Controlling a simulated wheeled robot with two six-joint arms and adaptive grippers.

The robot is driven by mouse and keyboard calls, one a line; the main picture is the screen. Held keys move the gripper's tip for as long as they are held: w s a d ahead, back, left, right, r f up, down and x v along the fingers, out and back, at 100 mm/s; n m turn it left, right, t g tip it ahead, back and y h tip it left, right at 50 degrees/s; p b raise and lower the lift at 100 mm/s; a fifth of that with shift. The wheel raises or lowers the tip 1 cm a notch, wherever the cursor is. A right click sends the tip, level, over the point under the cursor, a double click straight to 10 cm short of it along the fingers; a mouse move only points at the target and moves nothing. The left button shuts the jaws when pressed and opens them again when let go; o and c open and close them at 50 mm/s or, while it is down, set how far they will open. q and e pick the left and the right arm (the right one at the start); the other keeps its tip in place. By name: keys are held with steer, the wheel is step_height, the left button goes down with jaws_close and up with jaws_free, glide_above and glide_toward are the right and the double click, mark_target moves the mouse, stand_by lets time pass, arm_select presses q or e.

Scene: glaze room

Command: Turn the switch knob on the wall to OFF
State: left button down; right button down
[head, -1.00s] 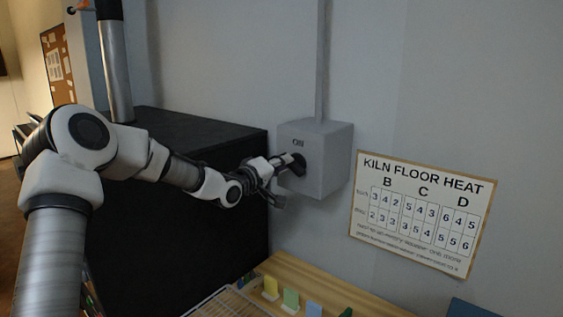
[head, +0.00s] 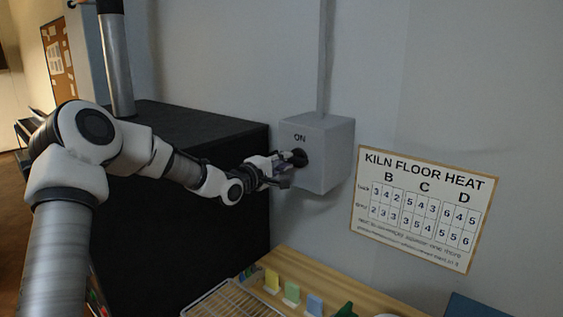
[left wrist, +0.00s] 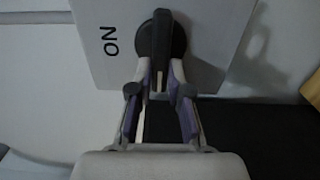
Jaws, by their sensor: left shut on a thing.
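The switch box (head: 326,154) is a grey box on the wall with a conduit running up from it. The word ON is printed on its front, above the dark knob (head: 300,158). The left wrist view shows the black round knob (left wrist: 162,24) with a raised bar across it, beside the sideways word ON. My left gripper (head: 283,165) is at the box front, its fingers shut on the near end of the knob's bar; its fingertips also show in the left wrist view (left wrist: 158,78). No OFF mark is visible. My right gripper is not in view.
A large black kiln-like block (head: 190,210) stands left of the box, beneath my left arm. A KILN FLOOR HEAT sign (head: 421,208) hangs to the right. Below, a wooden shelf (head: 325,285) holds coloured tiles and a wire rack (head: 235,300).

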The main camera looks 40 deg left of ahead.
arm_select(q)
steer(key=shift+r, duration=0.1)
steer(key=c, duration=1.3)
jaws_free()
steer(key=shift+o, duration=1)
steer(key=shift+w+d, duration=0.4)
steer(key=shift+w, duration=0.05)
steer(key=s, duration=0.7)
steer(key=shift+s+a, duration=0.25)
steer(key=shift+a, duration=0.05)
steer(key=shift+w+f, duration=0.1)
steer(key=shift+f, duration=0.1)
